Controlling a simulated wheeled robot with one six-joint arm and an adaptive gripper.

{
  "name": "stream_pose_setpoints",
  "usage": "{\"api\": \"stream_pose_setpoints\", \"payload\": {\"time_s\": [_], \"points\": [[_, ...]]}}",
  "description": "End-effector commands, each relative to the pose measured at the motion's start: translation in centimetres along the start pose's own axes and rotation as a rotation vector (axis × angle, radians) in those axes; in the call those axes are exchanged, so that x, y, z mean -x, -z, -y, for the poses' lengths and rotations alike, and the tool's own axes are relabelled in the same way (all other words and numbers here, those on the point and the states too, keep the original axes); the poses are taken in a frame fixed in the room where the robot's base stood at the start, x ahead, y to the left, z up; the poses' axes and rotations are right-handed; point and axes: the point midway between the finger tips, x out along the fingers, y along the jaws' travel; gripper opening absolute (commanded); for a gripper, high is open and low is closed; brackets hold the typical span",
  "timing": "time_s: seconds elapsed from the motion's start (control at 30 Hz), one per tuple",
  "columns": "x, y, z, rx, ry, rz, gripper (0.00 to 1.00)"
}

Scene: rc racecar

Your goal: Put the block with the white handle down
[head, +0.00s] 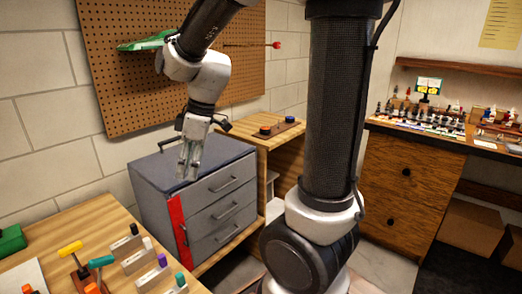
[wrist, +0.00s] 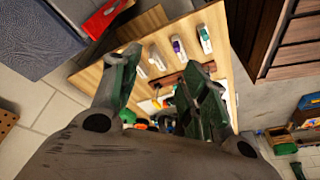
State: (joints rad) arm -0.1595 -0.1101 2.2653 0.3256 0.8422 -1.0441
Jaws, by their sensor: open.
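The block with the white handle (head: 137,257) rests on the wooden table at lower left in the head view, in a row of similar blocks. It lies between the black-handled block (head: 125,242) and the purple-handled block (head: 152,274). In the wrist view the white-handled block (wrist: 157,58) shows beyond my fingertips, apart from them. My gripper (head: 187,173) is open with nothing between its fingers. It hangs above the grey drawer cabinet, up and to the right of the blocks. Its two fingers also show in the wrist view (wrist: 163,68).
The grey cabinet (head: 195,207) with a red panel (head: 178,232) stands beside the table (head: 95,215). A teal-handled block (head: 178,286), yellow and teal-handled tools (head: 71,249) and a green box (head: 12,239) are on the table. A pegboard (head: 120,85) is behind.

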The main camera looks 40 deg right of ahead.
Motion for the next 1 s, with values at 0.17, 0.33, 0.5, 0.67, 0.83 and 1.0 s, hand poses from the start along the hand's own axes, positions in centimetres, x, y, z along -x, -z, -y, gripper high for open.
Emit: {"api": "stream_pose_setpoints", "payload": {"time_s": [0.17, 0.33, 0.5, 0.67, 0.83, 1.0], "points": [[6.9, -7.2, 2.9, -0.419, -0.163, -0.015, 0.44], [10.0, -12.6, 5.5, -0.749, -0.289, -0.056, 0.44], [11.0, -15.2, 6.8, -0.918, -0.352, -0.089, 0.44], [11.1, -15.6, 7.0, -0.95, -0.362, -0.094, 0.44], [11.1, -15.5, 7.0, -0.948, -0.36, -0.094, 0.44], [11.1, -15.5, 7.0, -0.947, -0.36, -0.094, 0.44]]}}
